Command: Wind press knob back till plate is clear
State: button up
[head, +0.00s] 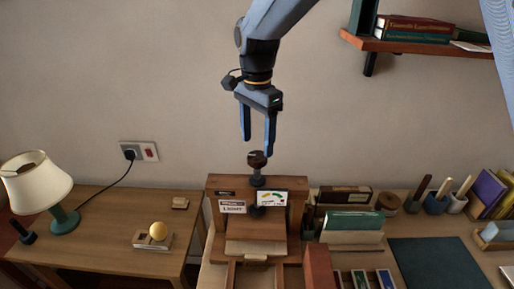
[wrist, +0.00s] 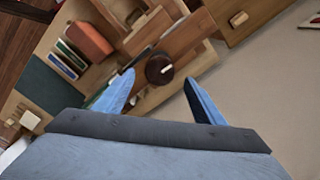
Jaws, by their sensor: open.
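The press (head: 240,222) is a wooden frame standing on the bench. Its dark round knob (head: 257,160) sits on top of a vertical screw. A dark plate or collar (head: 257,211) shows lower on the screw, partly hidden by the press front and its labels. My gripper (head: 257,146) points down just above the knob, open and empty, apparently with a small gap. In the wrist view the knob (wrist: 159,68) lies beyond and between my two blue fingertips (wrist: 160,84). Whether the fingers straddle it in height is hard to tell.
Right of the press are green books (head: 353,221), brush pots (head: 436,203) and a dark mat (head: 440,262). A shelf (head: 400,44) is at upper right.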

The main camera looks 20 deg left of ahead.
aim_at(257, 155)
jog(key=shift+f+p, duration=0.8)
jog(key=shift+f, duration=1.5)
jog(key=c, duration=1.1)
